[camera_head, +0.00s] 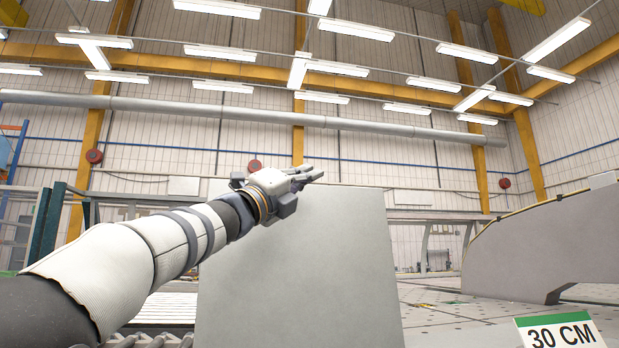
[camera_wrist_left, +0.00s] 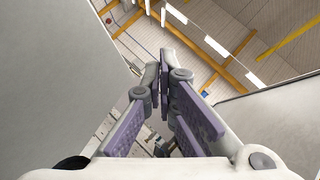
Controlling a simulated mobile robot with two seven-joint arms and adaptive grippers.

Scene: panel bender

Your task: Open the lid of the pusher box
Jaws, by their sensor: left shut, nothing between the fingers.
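A large flat grey panel (camera_head: 300,280) stands upright in front of me in the head view. It looks like part of the pusher box, but I cannot tell whether it is the lid or a wall. No hinge, handle or opening shows. My left gripper (camera_head: 308,174) is at the panel's top edge, pointing right, and overlaps it in the picture; contact cannot be told. In the left wrist view its purple-padded fingers (camera_wrist_left: 160,85) are shut and empty. Plain grey surfaces lie on both sides of them there. My right gripper is not in view.
A grey curved-top guard (camera_head: 540,250) stands at the right, with a "30 CM" sign (camera_head: 562,332) in front of it. A pale table surface (camera_head: 440,320) with small dots lies between panel and guard. Rollers (camera_head: 140,341) show at the lower left. The air above the panel is clear.

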